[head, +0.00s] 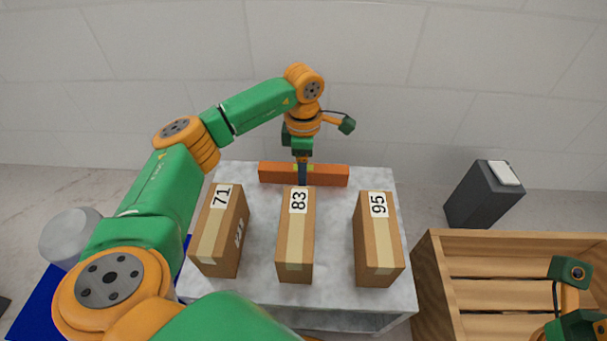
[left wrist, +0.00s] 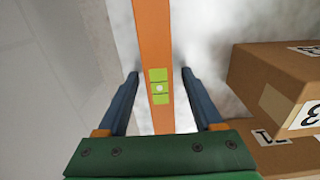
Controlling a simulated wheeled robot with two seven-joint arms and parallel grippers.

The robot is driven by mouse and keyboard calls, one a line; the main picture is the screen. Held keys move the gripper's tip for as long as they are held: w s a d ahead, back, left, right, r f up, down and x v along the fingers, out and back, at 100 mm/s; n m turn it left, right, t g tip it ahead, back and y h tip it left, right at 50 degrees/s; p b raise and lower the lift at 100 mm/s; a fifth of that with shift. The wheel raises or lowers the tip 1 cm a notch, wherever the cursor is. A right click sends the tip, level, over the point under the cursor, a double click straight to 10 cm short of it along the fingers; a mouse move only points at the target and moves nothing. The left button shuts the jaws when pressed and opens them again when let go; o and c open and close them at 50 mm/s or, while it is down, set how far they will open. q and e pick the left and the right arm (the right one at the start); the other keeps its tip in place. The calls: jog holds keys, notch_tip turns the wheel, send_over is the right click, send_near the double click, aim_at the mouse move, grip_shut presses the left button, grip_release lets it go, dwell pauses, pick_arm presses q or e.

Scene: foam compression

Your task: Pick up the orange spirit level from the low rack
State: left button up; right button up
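The orange spirit level (head: 330,175) lies crosswise along the far edge of the grey low rack (head: 260,283). It also shows in the left wrist view (left wrist: 153,40), with a green-yellow vial (left wrist: 159,88) near its middle. My left gripper (head: 302,181) points down over the middle of the level. In the left wrist view its two blue fingers (left wrist: 160,76) stand open on either side of the level, with a visible gap on the right side. My right wrist shows only in part at the lower right of the head view; its fingers are hidden.
Three cardboard boxes stand on the rack in front of the level: 71 (head: 212,243), 83 (head: 295,245) and 95 (head: 372,245). A wooden crate (head: 432,285) is at the right, and a dark grey bin (head: 475,199) is behind it. A wall is close behind the rack.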

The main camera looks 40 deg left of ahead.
pick_arm(q)
grip_shut()
jog(key=shift+r, duration=0.1)
